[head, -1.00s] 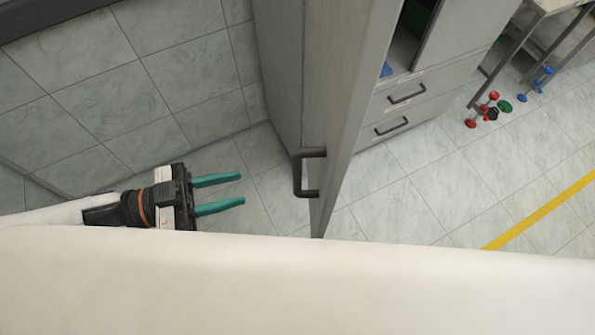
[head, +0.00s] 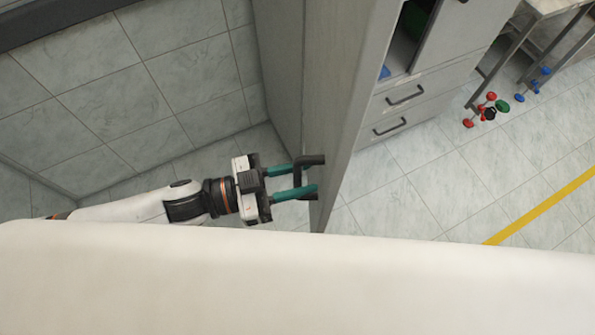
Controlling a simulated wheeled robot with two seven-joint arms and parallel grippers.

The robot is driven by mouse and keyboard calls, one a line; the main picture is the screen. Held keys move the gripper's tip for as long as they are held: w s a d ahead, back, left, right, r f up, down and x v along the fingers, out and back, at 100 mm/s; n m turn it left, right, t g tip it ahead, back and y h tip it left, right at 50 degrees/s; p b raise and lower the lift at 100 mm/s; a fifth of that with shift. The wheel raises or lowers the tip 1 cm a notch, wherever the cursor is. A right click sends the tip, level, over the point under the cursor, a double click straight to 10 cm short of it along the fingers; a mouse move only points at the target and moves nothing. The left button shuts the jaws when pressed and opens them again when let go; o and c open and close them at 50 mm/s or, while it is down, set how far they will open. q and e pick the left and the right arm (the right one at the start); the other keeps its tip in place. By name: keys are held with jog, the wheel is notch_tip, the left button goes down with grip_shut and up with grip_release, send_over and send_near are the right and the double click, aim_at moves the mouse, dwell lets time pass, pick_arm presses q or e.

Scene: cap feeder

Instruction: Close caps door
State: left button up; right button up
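The grey caps door (head: 345,100) stands open, swung out from the cabinet, and reaches down toward the bottom of the head view. Its dark bar handle (head: 308,160) is on the left face near the lower end. My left gripper (head: 305,180) is at the handle, its two teal fingers apart. The lower finger passes in front of the handle bar, and the upper finger's tip is partly hidden by the handle. I cannot tell whether the fingers touch it. My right gripper is not in view.
Behind the door is the grey cabinet (head: 440,85) with drawers and an open compartment. A metal-legged table (head: 545,10) and several coloured round-ended objects (head: 490,110) are at the upper right. Tiled floor (head: 400,200) with a yellow line (head: 545,207) is clear to the right.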

pick_arm(q)
jog(key=shift+c, duration=0.3)
grip_shut()
jog(key=shift+d, duration=0.15)
